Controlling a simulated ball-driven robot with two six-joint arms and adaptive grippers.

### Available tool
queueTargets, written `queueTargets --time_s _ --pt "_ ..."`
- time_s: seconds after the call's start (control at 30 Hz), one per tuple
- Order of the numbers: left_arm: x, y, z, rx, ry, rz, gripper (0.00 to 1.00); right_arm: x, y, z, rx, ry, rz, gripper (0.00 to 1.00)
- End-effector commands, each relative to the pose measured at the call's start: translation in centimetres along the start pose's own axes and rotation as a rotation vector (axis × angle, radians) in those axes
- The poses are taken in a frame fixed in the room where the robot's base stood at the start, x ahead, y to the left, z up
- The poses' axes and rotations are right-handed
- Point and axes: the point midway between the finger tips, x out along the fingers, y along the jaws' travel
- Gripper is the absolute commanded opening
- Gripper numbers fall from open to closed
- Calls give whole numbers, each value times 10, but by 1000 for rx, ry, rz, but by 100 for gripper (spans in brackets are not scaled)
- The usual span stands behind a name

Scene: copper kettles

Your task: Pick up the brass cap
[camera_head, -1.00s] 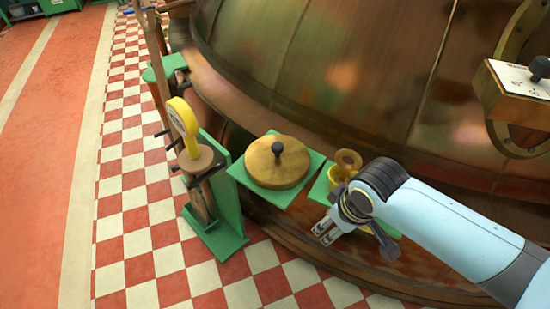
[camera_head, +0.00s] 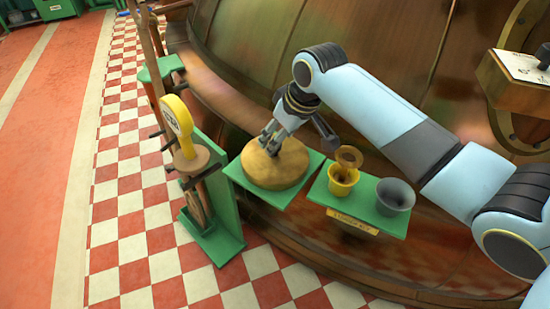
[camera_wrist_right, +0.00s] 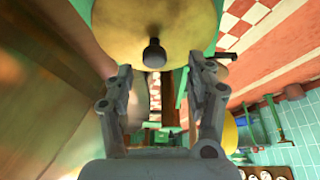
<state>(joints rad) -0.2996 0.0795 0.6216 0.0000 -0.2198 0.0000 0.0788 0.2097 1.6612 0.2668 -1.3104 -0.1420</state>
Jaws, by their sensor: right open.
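The brass cap (camera_head: 290,172) is a round, gold-brown disc lying on a square green shelf (camera_head: 240,178) beside the copper kettle. My right gripper (camera_head: 269,143) is over the cap and hides its dark knob in the head view. In the right wrist view the cap (camera_wrist_right: 190,22) fills the top, with its dark knob (camera_wrist_right: 154,54) between and a little beyond the fingertips of the open right gripper (camera_wrist_right: 160,72). No contact with the knob can be made out. My left gripper is not in view.
A second green shelf (camera_head: 365,206) to the right holds a yellow cup (camera_head: 342,182) and a grey cup (camera_head: 395,196). A green stand (camera_head: 228,212) with a yellow round-headed tool (camera_head: 178,120) is to the left. The copper kettle (camera_head: 250,50) rises close behind.

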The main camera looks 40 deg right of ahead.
Motion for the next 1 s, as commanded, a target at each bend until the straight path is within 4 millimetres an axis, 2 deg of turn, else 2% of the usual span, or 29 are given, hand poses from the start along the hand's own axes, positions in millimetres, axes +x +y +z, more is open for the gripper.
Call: queueTargets --time_s 0.3,0.6,1.0 --pt "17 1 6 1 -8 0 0 46 7 -3 1 -2 0 56" --pt "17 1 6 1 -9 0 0 50 7 -4 0 0 1 56" --pt "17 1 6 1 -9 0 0 50 7 -4 0 0 1 3"
